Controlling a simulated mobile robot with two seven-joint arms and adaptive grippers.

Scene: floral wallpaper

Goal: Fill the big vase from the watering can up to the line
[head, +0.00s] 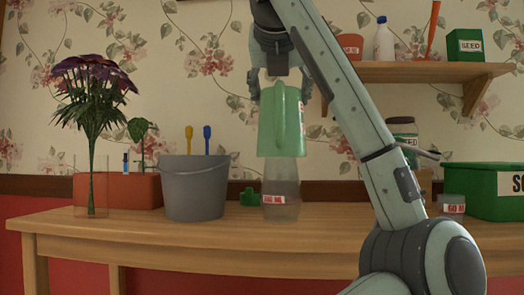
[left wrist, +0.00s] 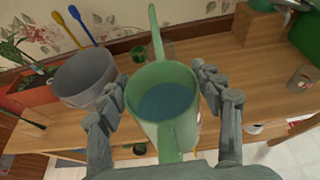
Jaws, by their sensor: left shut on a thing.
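My left gripper (head: 281,88) is shut on the green watering can (head: 281,125), holding it roughly upright above the table. In the left wrist view the can (left wrist: 163,90) sits between my fingers (left wrist: 165,95), with blue water inside and its spout pointing to the far side. A tall clear vase (head: 82,197) with purple flowers stands at the table's left; no fill line can be made out on it. A clear vessel (head: 281,190) with a red-and-white label stands below the can in the head view, its top partly covered by the can. My right gripper is not in view.
A small green item (head: 249,197) lies near the bucket. A green box (head: 500,191) and a labelled container (head: 453,208) stand right. A wall shelf (head: 430,73) hangs above.

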